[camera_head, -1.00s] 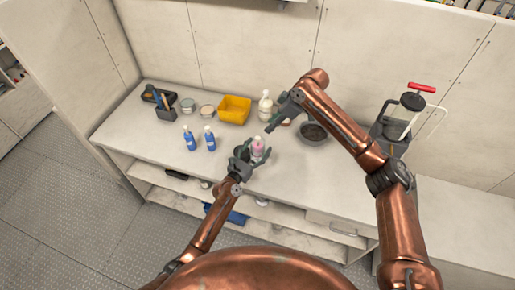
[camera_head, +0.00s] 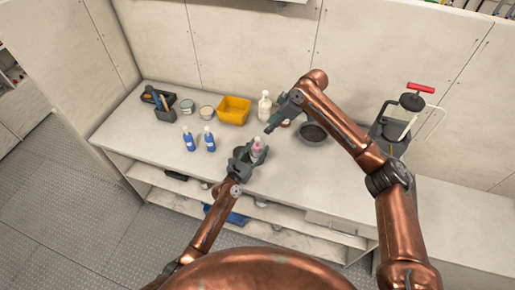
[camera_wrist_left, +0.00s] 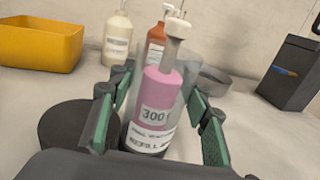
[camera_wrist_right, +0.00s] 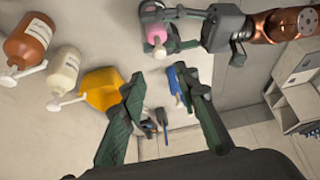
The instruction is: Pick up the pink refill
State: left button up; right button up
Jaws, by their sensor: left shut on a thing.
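The pink refill (camera_head: 257,148) is a pink bottle with a white top and a label with "300" and "REFILL". It is upright or nearly so in the left wrist view (camera_wrist_left: 157,100), between the green fingers of my left gripper (camera_head: 250,156). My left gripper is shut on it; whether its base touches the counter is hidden. The right wrist view also shows the pink refill (camera_wrist_right: 156,34) from above. My right gripper (camera_wrist_right: 157,82) is open and empty, over the counter just behind the refill, near the white bottle.
Two blue bottles (camera_head: 209,141) stand left of the refill. Behind are a yellow bin (camera_head: 234,109), a white pump bottle (camera_head: 265,105), an orange-brown bottle (camera_wrist_right: 28,42) and a dark bowl (camera_head: 313,134). A tool caddy (camera_head: 166,112) stands far left. The front-left counter is clear.

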aim_at(259, 140)
pick_arm(q)
jog(key=c, duration=0.7)
jog(key=shift+c, duration=0.2)
pick_arm(e)
jog(key=shift+s+a+f, duration=0.25)
jog(key=shift+a, duration=0.1)
jog(key=shift+c, duration=1.2)
jog(key=a+f+m+t, duration=0.1)
jog(key=f+m, duration=0.1)
jog(key=f+m+t+h, duration=0.1)
jog(key=m, duration=0.1)
jog(key=a+f+m+t, duration=0.1)
jog(key=f+m, duration=0.1)
jog(key=shift+a+f+m+h, duration=0.3)
jog(key=shift+a+f+m, duration=0.05)
jog(key=shift+m, duration=0.05)
jog(key=shift+s+x, duration=0.15)
jog(key=shift+x, duration=1.2)
jog(key=shift+s+x, duration=0.1)
jog(key=shift+x, duration=1.25)
